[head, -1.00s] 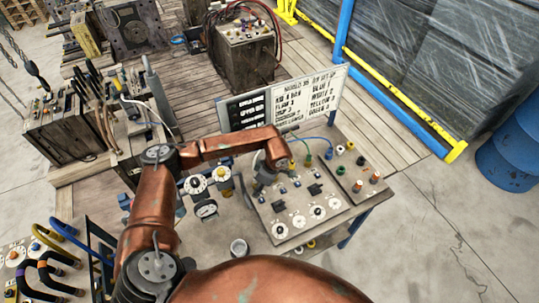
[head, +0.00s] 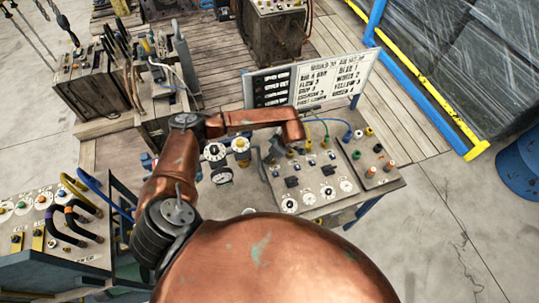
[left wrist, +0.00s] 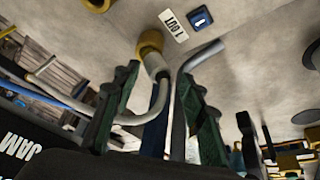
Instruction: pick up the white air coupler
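A small white coupler (head: 358,133) stands at the back of the panel's right part, between a blue coupler (head: 347,136) and a dark one. My left gripper (head: 272,158) is at the panel's back left edge, left of the white coupler and apart from it. In the head view its fingers are mostly hidden by my arm. In the left wrist view my left gripper (left wrist: 158,78) has its green fingers apart. A yellow fitting (left wrist: 150,43) with a bent grey hose shows between and beyond them. I cannot make out the white coupler there. My right gripper is not in view.
The panel table (head: 335,203) carries several dials and switches. A lettered sign board (head: 318,78) stands behind it. Gauges (head: 222,174) are left of the panel. A bench with hoses (head: 60,225) is at the lower left.

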